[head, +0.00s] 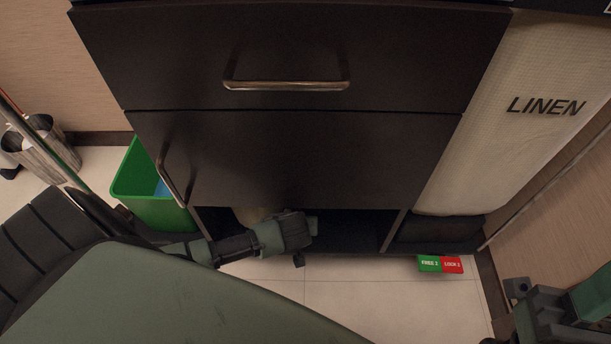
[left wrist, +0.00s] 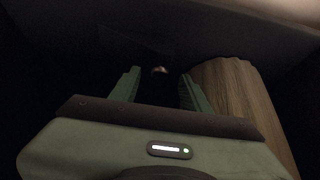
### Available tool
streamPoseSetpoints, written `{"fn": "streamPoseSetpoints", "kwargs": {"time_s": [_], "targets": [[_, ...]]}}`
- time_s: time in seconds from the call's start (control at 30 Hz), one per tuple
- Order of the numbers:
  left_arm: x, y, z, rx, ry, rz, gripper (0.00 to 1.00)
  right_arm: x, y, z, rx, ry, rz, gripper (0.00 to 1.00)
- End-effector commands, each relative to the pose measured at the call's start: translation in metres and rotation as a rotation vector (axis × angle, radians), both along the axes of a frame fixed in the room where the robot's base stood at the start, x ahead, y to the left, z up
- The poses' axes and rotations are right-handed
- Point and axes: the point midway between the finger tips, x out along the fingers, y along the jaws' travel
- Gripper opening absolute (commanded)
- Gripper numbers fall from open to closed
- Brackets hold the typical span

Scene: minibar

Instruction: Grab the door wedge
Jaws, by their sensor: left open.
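My left gripper (head: 306,242) reaches into the dark open space under the drawers. In the left wrist view the left gripper (left wrist: 159,76) has its two green fingers apart, with nothing visibly held. A small pale object (left wrist: 160,70) shows in the dark beyond and between the fingertips; it is too small and dim to tell whether it is the door wedge. A brown wood-grained object (left wrist: 232,95) stands just right of the fingers. My right gripper (head: 528,300) is partly in view at the lower right of the head view; its jaws are unclear.
The dark cabinet (head: 300,155) overhangs the left gripper closely. A green bin (head: 160,209) stands left of it. A linen bag (head: 515,105) hangs at the right. A green and red sign (head: 440,264) lies by the cabinet's lower right.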

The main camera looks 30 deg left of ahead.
Motion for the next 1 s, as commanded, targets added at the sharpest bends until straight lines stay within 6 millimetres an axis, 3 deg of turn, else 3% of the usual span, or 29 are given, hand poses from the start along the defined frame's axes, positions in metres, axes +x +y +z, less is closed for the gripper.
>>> {"fn": "streamPoseSetpoints", "kwargs": {"time_s": [0.1, 0.43, 0.47, 0.6, 0.63, 1.0], "targets": [[0.008, 0.005, -0.016, 0.002, -0.001, 0.0, 0.47, -0.003, -0.001, -0.012, 0.004, -0.012, 0.001, 0.36], [0.01, 0.007, -0.019, 0.0, 0.0, -0.001, 0.47, -0.002, 0.0, -0.013, 0.003, -0.009, 0.001, 0.36], [0.01, 0.007, -0.019, 0.0, 0.0, -0.001, 0.44, -0.002, 0.0, -0.013, 0.003, -0.009, 0.001, 0.36], [0.01, 0.006, -0.019, 0.0, 0.0, -0.001, 0.05, -0.002, 0.0, -0.013, 0.003, -0.009, 0.001, 0.36], [0.01, 0.006, -0.019, 0.0, 0.0, -0.001, 0.0, -0.002, 0.0, -0.013, 0.003, -0.009, 0.001, 0.36], [0.01, 0.006, -0.019, 0.0, 0.0, -0.001, 0.0, -0.002, 0.0, -0.013, 0.003, -0.009, 0.001, 0.36]]}}
